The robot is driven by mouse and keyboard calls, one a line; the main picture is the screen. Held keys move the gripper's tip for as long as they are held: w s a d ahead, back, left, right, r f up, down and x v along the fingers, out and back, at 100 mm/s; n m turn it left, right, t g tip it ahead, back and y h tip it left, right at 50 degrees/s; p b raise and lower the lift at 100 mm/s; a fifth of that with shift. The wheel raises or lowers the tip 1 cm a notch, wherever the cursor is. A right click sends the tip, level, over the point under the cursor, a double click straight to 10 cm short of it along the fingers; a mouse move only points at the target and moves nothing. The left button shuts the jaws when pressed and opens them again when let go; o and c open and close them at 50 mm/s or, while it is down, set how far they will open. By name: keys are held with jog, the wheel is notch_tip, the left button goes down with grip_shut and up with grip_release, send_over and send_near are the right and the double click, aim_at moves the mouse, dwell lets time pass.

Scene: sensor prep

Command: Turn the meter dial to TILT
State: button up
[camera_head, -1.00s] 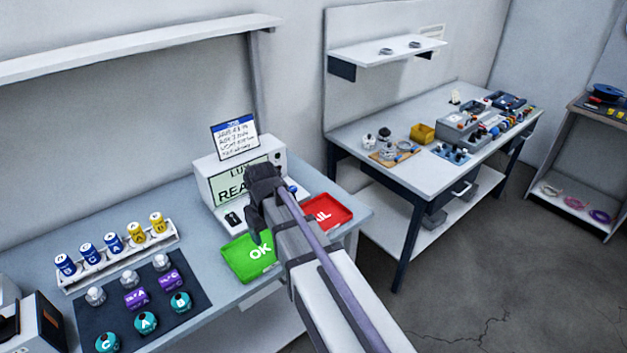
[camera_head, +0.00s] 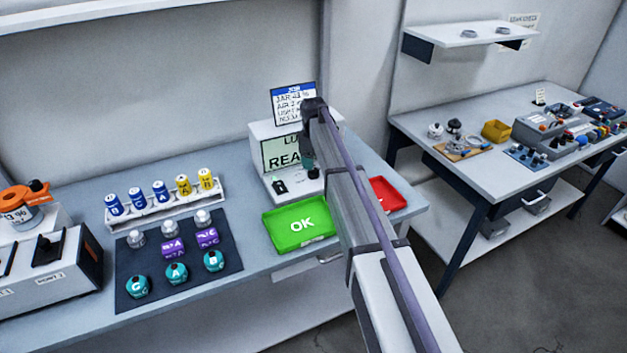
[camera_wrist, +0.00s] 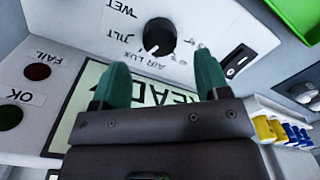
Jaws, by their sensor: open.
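The white meter (camera_head: 262,135) stands on the left bench; its screen begins "LU" and "REA", the rest hidden by my arm. In the wrist view its black dial (camera_wrist: 159,36) has a white pointer mark. TILT, WET, AIR and LUX labels stand around it; the mark points down-left, between TILT and the AIR/LUX lettering as far as I can tell. My gripper (camera_wrist: 155,78) is open and empty, its two teal fingers spread apart, with the dial ahead between them and not gripped. In the head view my gripper (camera_head: 307,160) is over the meter's right part.
A green OK tray (camera_head: 300,223) and a red tray (camera_head: 387,194) lie before and beside the meter. A dark mat (camera_head: 180,272) with knobs and a rack (camera_head: 165,210) of coloured cylinders stand left. The meter's switch (camera_wrist: 236,62) sits close to the dial.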

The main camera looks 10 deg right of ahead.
aim_at(313, 173)
notch_tip(313, 173, down, 6)
jog(key=b, duration=0.3)
jog(key=shift+r, duration=0.4)
jog(key=c, duration=0.9)
jog(key=shift+m, duration=0.4)
jog(key=m, duration=0.3)
jog(key=shift+m, duration=2)
